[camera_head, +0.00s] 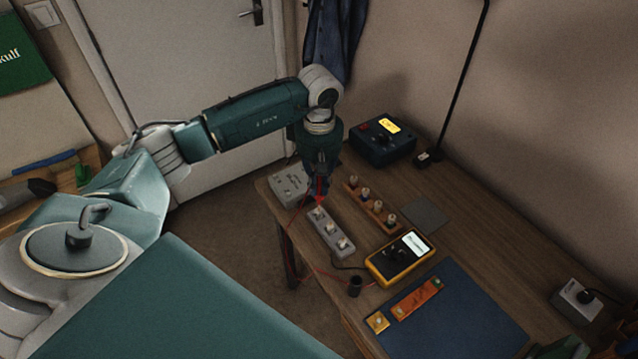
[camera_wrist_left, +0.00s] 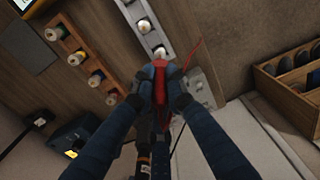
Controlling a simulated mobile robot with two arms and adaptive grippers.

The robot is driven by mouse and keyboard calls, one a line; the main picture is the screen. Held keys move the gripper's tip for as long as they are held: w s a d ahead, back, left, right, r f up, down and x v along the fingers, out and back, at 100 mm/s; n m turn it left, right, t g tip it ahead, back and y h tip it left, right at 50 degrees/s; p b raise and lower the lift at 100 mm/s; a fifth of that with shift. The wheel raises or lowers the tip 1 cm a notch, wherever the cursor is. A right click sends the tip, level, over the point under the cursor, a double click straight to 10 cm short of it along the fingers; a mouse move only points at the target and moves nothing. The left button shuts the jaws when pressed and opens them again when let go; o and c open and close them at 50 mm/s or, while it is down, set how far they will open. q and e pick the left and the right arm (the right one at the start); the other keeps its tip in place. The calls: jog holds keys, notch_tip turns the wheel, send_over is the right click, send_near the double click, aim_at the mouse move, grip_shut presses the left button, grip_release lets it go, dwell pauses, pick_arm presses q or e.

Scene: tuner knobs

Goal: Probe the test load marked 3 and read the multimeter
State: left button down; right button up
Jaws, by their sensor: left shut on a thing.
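My left gripper (camera_head: 319,190) is shut on a red probe (camera_wrist_left: 160,82), over the far left part of the workbench. A thin red lead runs from the probe. A grey strip with several white-topped parts (camera_head: 331,233) lies just in front of the gripper; it also shows in the left wrist view (camera_wrist_left: 146,24). I cannot tell whether the probe touches it. I cannot read a 3 on any part. The yellow multimeter (camera_head: 399,257) lies right of the strip; its display is lit, but the reading is too small to read. My right gripper is out of view.
A wooden rack of spools (camera_head: 371,206) stands beside the grey strip. A grey box (camera_head: 290,184) sits at the far left corner. A dark blue instrument (camera_head: 383,141) is behind. A blue mat (camera_head: 462,322) covers the near right.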

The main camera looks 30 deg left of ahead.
pick_arm(q)
jog(key=shift+f+b, duration=0.1)
jog(key=shift+b, duration=0.5)
dwell(1.0)
jog(key=shift+r+p, duration=1.3)
jog(key=shift+r, duration=1.25)
